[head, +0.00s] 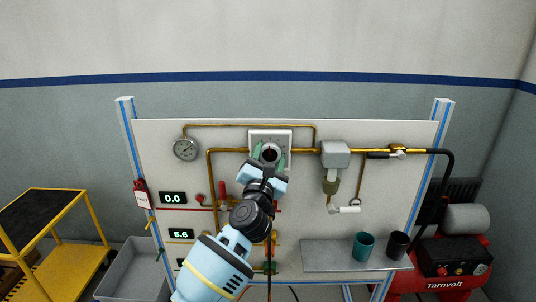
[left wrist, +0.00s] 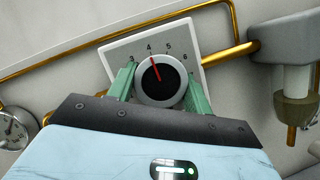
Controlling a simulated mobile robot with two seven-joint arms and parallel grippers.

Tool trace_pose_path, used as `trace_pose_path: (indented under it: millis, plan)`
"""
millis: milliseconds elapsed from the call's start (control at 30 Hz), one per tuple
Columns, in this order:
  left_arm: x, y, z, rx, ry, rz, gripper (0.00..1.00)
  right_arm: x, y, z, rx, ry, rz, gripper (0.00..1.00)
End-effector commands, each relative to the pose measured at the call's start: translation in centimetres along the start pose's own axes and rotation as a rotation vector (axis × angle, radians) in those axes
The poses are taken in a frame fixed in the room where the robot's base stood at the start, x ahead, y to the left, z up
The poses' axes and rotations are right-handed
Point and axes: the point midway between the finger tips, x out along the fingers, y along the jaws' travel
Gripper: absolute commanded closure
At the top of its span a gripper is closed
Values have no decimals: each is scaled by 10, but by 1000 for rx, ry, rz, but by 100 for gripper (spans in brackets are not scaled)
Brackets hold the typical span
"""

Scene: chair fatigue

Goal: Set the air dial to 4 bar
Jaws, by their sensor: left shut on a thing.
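The air dial is a round knob with a black centre and grey rim (left wrist: 160,82) on a square white plate (left wrist: 118,52), numbered around its upper edge. In the left wrist view its red pointer points up and slightly left, at or very near the 4. In the head view the dial plate (head: 257,134) sits at the upper middle of the panel. My left gripper (head: 269,156) reaches it from below. Its green fingers (left wrist: 161,90) are shut on the knob, one on each side. My right gripper is not in view.
Brass pipes (head: 208,180) run around the dial. A round gauge (head: 186,149) is at left, above displays reading 0.0 (head: 173,198) and 5.6 (head: 181,234). A grey filter unit (head: 335,154) is at right. Two cups (head: 364,246) stand on a shelf (head: 325,256). A red compressor (head: 450,265) stands lower right.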

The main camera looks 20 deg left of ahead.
Motion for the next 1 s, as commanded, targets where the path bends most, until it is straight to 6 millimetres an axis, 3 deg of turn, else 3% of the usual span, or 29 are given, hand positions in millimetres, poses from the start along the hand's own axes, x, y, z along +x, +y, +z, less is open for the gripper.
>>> trace_pose_path:
  millis: [633,667,800,1000]
  plan:
    - [0,0,0,56,-1,-22,73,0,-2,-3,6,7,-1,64]
    - [0,0,0,56,-1,-22,46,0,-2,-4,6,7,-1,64]
    - [0,0,0,55,-1,-22,28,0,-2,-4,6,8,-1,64]
    - [0,0,0,54,-1,-22,28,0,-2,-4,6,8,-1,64]
